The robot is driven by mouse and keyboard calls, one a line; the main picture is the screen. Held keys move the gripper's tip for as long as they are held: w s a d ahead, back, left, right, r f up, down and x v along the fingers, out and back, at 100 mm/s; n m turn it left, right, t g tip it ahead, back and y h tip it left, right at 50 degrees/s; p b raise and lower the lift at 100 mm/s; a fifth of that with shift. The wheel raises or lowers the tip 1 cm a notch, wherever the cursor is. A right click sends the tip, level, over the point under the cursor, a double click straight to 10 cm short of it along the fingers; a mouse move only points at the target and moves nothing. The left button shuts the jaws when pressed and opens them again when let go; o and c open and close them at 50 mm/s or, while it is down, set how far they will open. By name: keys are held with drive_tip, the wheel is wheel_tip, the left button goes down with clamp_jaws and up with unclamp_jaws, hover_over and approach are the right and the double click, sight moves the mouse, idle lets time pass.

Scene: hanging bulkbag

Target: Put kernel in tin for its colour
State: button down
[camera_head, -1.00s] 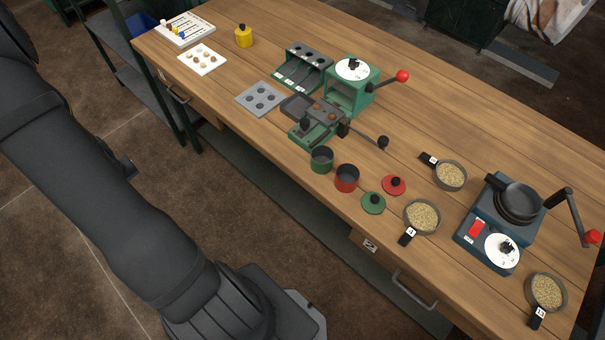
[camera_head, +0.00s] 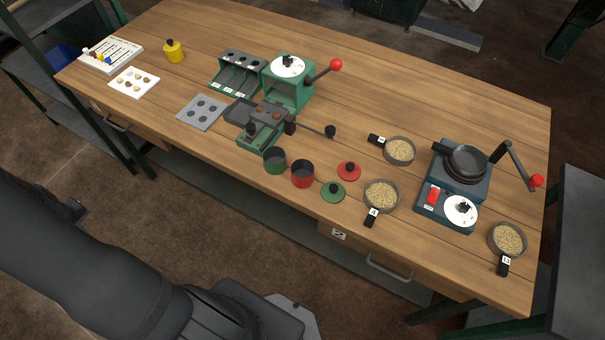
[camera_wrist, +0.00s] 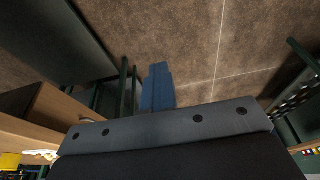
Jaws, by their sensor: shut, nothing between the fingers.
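An open green tin (camera_head: 275,161) and an open red tin (camera_head: 302,174) stand side by side near the table's front edge. A red lid (camera_head: 349,171) and a green lid (camera_head: 333,192), each with a black knob, lie to their right. Several small tan and brown pieces, perhaps kernels, lie on a white card (camera_head: 134,82) at the left. Small brown pieces also show on the green hand-levered device (camera_head: 262,128) behind the tins. My gripper (camera_wrist: 158,88) shows in the wrist view with its blue fingers together and empty, over the floor and away from the tins.
Pans of grain (camera_head: 381,195) and a blue-grey machine with a crank (camera_head: 452,184) stand at the right. A green box with a red-knobbed lever (camera_head: 288,84), a slotted green rack (camera_head: 238,72) and a grey plate with holes (camera_head: 202,112) stand mid-left. The table's back middle is clear.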

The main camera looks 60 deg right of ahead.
drive_tip(key=s+d+r+m+h, duration=0.1)
drive_tip(key=s+d+r+m, duration=0.2)
drive_tip(key=d, duration=0.7)
drive_tip(key=s+d+r+m, duration=0.25)
drive_tip(key=s+d, duration=0.25)
drive_tip(key=d, duration=0.5)
drive_tip(key=s+d+r+m+h, duration=0.1)
drive_tip(key=s+d+r+m, duration=0.2)
drive_tip(key=d, duration=0.7)
drive_tip(key=s+d+r+m+g, duration=0.1)
drive_tip(key=s+d+r+m, duration=0.2)
drive_tip(key=s, duration=0.8)
drive_tip(key=s+d+r+m+g+h, duration=0.1)
drive_tip(key=s+d+m, duration=0.2)
drive_tip(key=s+d, duration=0.5)
drive_tip(key=s+d+r+m+g, duration=0.15)
drive_tip(key=s+m, duration=0.25)
drive_tip(key=s, duration=0.9)
drive_tip(key=shift+n, duration=0.25)
drive_tip(key=shift+a+x, duration=0.2)
drive_tip(key=shift+x, duration=1.15)
drive_tip(key=shift+a+x, duration=0.25)
drive_tip(key=shift+x, duration=1.05)
drive_tip(key=c, duration=2.2)
unclamp_jaws()
drive_tip(key=shift+f, duration=0.15)
drive_tip(key=c, duration=1.7)
unclamp_jaws()
